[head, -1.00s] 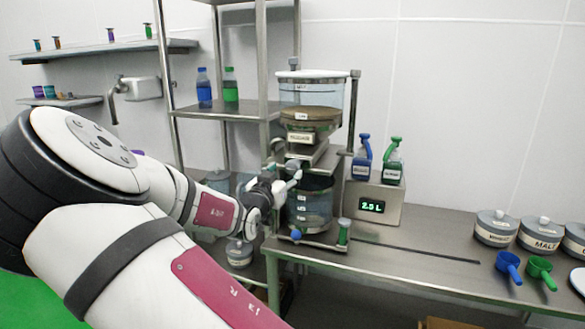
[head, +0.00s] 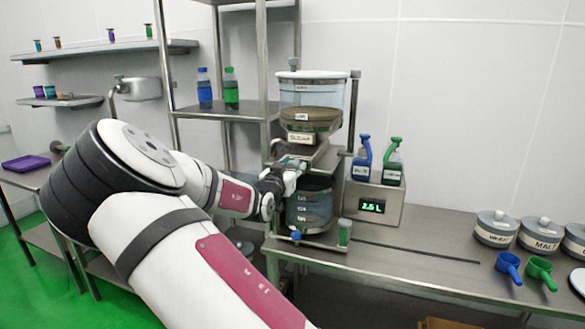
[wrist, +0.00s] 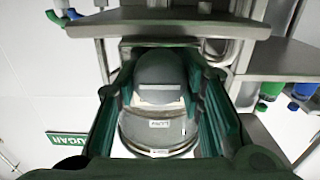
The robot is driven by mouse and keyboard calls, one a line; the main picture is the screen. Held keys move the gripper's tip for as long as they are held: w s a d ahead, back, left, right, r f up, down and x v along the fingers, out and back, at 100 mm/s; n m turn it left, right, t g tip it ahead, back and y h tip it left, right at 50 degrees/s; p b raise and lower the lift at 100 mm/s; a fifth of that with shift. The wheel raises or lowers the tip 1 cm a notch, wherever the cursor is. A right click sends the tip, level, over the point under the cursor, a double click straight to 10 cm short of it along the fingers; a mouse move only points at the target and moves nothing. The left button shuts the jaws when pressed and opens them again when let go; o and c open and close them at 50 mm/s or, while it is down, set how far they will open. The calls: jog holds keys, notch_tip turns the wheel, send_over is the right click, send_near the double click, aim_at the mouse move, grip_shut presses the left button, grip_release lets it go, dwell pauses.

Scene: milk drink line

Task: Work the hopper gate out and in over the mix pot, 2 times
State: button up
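The mix pot (head: 310,208) is a clear, dark-tinted vessel with pale marks, standing directly under the gate. My gripper (head: 292,168) is at the front left of the gate, above the pot's rim. In the wrist view its green fingers (wrist: 168,100) are spread apart, with the grey rounded hopper (wrist: 158,125) visible beyond and between them. Contact with the gate is hidden.
Lidded tubs (head: 495,228) and blue and green scoops (head: 509,265) are farther right. A metal shelf (head: 222,112) with two bottles stands at left. The bench between is mostly clear.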

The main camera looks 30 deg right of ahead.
grip_shut()
jog(key=p+v, duration=0.2)
jog(key=v, duration=0.5)
jog(key=shift+p, duration=0.4)
jog(key=shift+s+a, duration=0.1)
jog(key=shift+a, duration=0.05)
jog(key=o, duration=1.2)
grip_release()
jog(key=shift+a, duration=0.1)
jog(key=shift+c, duration=0.2)
jog(key=v, duration=1.2)
jog(key=shift+s, duration=0.1)
jog(key=shift+o, duration=0.2)
